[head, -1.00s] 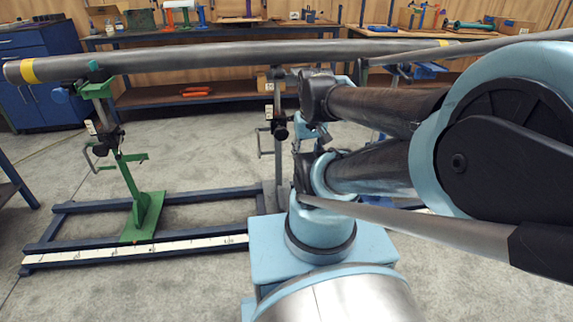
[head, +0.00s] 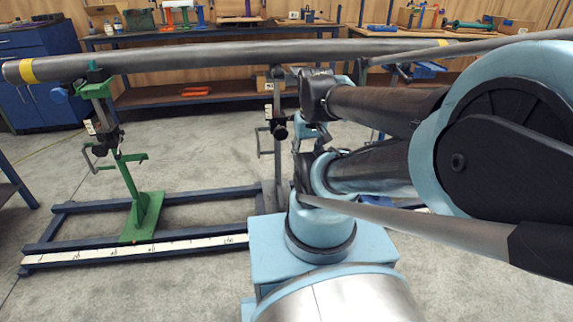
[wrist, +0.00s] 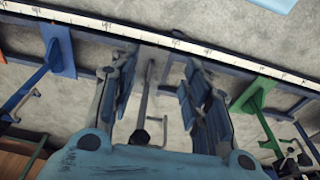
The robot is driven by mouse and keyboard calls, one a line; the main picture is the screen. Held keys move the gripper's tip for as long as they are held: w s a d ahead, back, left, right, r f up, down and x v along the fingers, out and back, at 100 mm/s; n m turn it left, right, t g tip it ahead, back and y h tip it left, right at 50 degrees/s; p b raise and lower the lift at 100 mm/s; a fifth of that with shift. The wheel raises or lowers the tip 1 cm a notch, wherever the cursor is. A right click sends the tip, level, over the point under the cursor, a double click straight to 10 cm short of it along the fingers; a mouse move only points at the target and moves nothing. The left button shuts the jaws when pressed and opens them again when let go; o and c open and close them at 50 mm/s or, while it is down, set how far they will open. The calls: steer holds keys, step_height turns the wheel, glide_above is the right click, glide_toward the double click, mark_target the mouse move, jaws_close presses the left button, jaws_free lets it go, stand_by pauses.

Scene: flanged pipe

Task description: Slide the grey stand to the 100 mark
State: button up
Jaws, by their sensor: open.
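The grey stand (head: 277,165) stands upright on the blue rail frame, partly hidden by my arm and body in the head view. Its post (wrist: 146,98) shows between the fingers of my gripper (wrist: 158,70) in the wrist view. The fingers are open, one on each side of the post, and I see no clear contact. A white scale strip (head: 130,250) runs along the front rail, and it also crosses the wrist view (wrist: 105,30). Its marks are too small to read, so I cannot tell where 100 is.
A green stand (head: 140,190) is left of the grey one, also at the right in the wrist view (wrist: 257,92). A blue stand (wrist: 50,60) is on the other side. A long grey pipe (head: 200,58) with yellow bands lies overhead. Workbenches line the back wall.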

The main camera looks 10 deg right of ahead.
steer(key=shift+s+r, duration=0.15)
steer(key=shift+s, duration=0.05)
steer(key=shift+c, duration=1.2)
steer(key=w+a+r, duration=0.2)
steer(key=w+r, duration=0.4)
steer(key=w, duration=0.5)
steer(key=n+g, duration=0.2)
glide_above(257, 133)
steer(key=s+d, duration=0.5)
steer(key=s, duration=0.5)
step_height(257, 133, down, 7)
steer(key=w+a+f, duration=0.1)
steer(key=w+f, duration=0.2)
steer(key=w+a+f, duration=0.2)
steer(key=w+f, duration=0.1)
steer(key=f, duration=0.1)
steer(key=w+a+f, duration=0.1)
steer(key=w+f, duration=0.2)
steer(key=f, duration=0.1)
steer(key=shift+w+a+f, duration=0.15)
steer(key=shift+w+a, duration=0.1)
steer(key=shift+a, duration=0.05)
steer(key=shift+w+a+f, duration=0.1)
steer(key=shift+w+f, duration=0.1)
steer(key=shift+f, duration=3.95)
steer(key=shift+c, duration=0.3)
